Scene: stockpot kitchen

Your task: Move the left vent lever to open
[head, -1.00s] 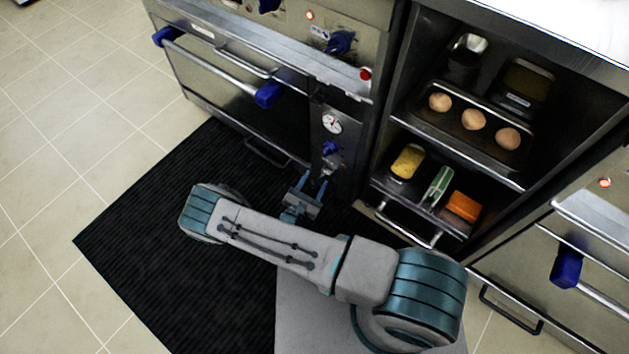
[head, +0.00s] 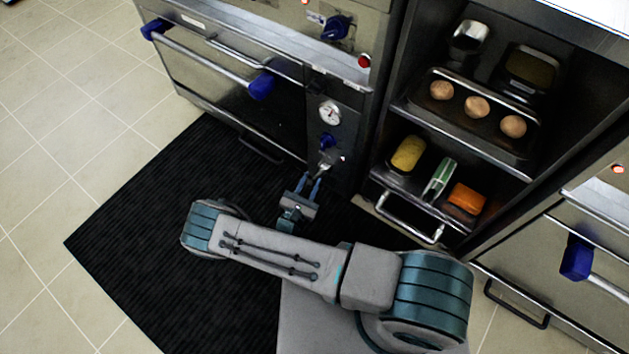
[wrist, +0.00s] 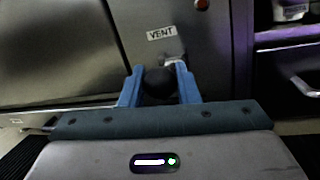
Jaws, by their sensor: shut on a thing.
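The vent lever (head: 329,160) is on the narrow steel panel at the right side of the left oven, below the gauge and a blue knob. Its dark rounded end (wrist: 159,81) sits between my blue fingers in the wrist view, under a white VENT label (wrist: 161,33). My gripper (head: 316,181) is in front of the panel and shut on the lever's end; it also shows in the wrist view (wrist: 160,80). The fingers hide part of the lever, so its exact angle is hard to read.
The oven door handle (head: 215,62) with blue ends is up and left. The round gauge (head: 330,113) and blue knob (head: 327,141) are just above the lever. An open shelf with a tray (head: 440,112) and a drawer handle (head: 408,220) stand right.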

